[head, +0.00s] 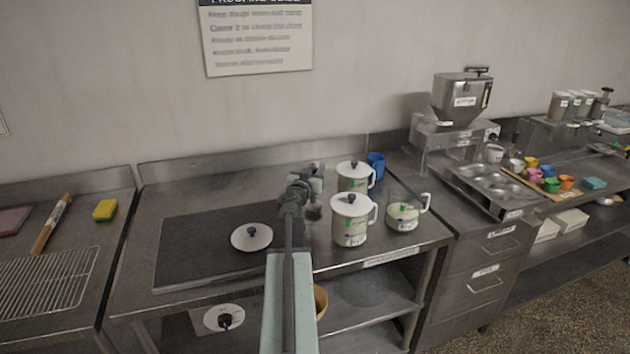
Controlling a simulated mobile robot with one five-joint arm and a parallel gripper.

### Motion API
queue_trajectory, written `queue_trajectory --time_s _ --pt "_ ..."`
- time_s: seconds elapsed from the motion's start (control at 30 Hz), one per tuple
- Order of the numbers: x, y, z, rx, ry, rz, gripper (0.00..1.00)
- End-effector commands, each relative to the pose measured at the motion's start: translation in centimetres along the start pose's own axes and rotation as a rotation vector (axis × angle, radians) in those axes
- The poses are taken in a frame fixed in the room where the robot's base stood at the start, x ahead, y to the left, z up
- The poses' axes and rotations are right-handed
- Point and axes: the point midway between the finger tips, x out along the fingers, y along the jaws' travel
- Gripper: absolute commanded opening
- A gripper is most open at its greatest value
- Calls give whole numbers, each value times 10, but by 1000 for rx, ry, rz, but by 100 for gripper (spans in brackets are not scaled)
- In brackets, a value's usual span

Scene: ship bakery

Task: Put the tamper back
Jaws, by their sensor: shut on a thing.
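My gripper (308,185) is above the back right part of the dark-topped counter, seen from behind along my arm. It is shut on a small dark thing (313,213), which seems to be the tamper. My gripper and arm hide most of it, so its shape and tilt cannot be told. The gripper is just left of two white lidded jugs, the rear one (354,177) and the front one (350,219). I cannot tell whether it touches them.
A white round lid (251,237) lies on the dark plate (190,250). An open jug (403,215) and a blue cup (376,165) stand right of my gripper. The dark plate's left part is clear.

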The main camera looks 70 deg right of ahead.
Motion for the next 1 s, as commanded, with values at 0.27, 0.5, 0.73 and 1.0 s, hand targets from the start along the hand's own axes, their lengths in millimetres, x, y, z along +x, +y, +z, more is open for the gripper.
queue_trajectory --time_s 0.27,0.5,0.73,1.0 --pt "0 0 12 0 0 -1 0" --pt "0 -1 15 0 0 -1 50" --pt "0 -1 15 0 0 -2 50" --pt "-27 -4 12 0 0 -7 50"
